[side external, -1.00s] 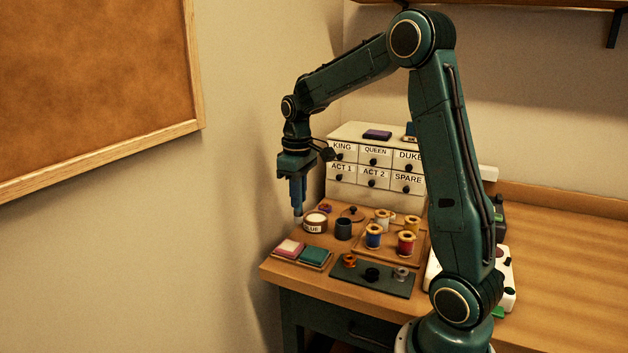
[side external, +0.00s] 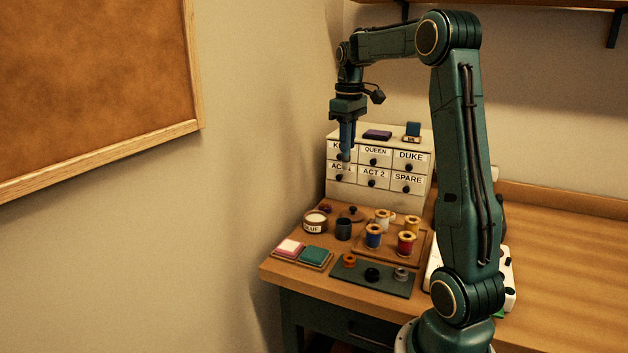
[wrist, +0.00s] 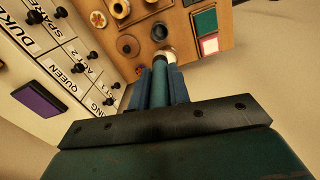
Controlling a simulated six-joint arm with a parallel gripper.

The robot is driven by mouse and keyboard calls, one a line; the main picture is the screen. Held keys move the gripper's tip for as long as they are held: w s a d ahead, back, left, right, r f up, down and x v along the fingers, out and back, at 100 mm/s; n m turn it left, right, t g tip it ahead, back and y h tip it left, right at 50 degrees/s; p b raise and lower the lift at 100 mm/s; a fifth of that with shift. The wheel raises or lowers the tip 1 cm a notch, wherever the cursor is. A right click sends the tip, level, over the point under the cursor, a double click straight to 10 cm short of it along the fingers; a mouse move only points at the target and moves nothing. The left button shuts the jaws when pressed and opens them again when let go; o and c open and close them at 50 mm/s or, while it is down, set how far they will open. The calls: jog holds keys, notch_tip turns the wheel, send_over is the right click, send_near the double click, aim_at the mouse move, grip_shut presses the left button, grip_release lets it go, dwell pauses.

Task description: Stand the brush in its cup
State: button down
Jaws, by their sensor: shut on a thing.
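My gripper (side external: 346,150) is shut on the brush, raised in front of the label drawers, well above the table. In the wrist view the brush (wrist: 159,78) is a teal shaft between the blue fingers, pointing down and away from the camera. Its far end is hard to tell from what lies behind it. The dark cup (side external: 343,229) stands upright on the table, lower than my gripper and apart from it. The cup (wrist: 159,32) also shows in the wrist view, its opening dark.
The glue pot (side external: 315,222) stands close left of the cup, with a brown lid (side external: 351,214) behind. Thread spools (side external: 406,243) stand on a tray to the right. Ink pads (side external: 302,253) and a green mat (side external: 371,279) lie in front. The drawer unit (side external: 380,157) rises behind.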

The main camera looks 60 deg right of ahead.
aim_at(347, 161)
notch_tip(347, 161, down, 16)
jog(key=shift+r, duration=0.15)
dwell(0.6)
jog(key=shift+f, duration=2.15)
jog(key=shift+f, duration=0.15)
jog(key=c, duration=1.3)
grip_release()
notch_tip(347, 161, up, 12)
jog(key=shift+r, duration=0.2)
